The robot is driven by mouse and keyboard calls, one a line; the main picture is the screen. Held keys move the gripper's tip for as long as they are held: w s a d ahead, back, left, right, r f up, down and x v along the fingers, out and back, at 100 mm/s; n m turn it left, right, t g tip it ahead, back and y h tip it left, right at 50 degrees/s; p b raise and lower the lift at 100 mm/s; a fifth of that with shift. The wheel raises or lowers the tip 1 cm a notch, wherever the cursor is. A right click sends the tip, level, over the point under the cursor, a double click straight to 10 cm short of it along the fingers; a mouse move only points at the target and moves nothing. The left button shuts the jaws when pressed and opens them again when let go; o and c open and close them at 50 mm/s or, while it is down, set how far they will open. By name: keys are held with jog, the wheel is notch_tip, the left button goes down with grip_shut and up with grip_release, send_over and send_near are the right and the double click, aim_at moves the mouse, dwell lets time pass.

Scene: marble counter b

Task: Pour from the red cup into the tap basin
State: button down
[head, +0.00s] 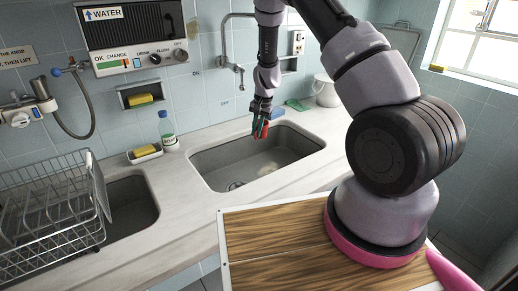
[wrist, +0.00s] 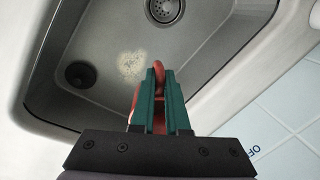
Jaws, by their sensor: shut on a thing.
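My gripper (head: 261,124) hangs from above over the tap basin (head: 292,148), near its back edge. Its teal fingers (wrist: 160,98) are shut on the red cup (head: 265,130). Only small red parts of the cup show, at the fingertips in the head view and as a curved red piece (wrist: 160,69) between and beside the fingers in the wrist view. The rest of the cup is hidden, so I cannot tell its tilt. A pale speckled patch (wrist: 131,65) lies on the basin floor, which also shows in the head view (head: 268,168).
The tap (head: 226,50) is on the wall behind the basin. A dish rack (head: 50,215) and second basin stand at left. A bottle (head: 167,130) and yellow sponge (head: 145,151) are at the back. A white bucket (head: 326,92) is at the back right.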

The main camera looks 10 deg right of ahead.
jog(key=w+a+f+m, duration=0.3)
jog(key=a+f, duration=0.1)
jog(key=a, duration=0.3)
jog(key=w+a+f+m, duration=0.3)
jog(key=a+f, duration=0.1)
jog(key=a, duration=0.2)
jog(key=shift+a+f+t+h, duration=0.15)
jog(key=shift+a+t+h, duration=0.15)
jog(key=shift+a+h, duration=0.1)
jog(key=shift+s+d, duration=0.1)
jog(key=s+d+r+t+y, duration=0.3)
jog(key=s+d+t+y, duration=0.1)
jog(key=d+y, duration=0.1)
jog(key=shift+d+r+m+y, duration=0.3)
jog(key=shift+m+y, duration=0.1)
jog(key=shift+y, duration=0.1)
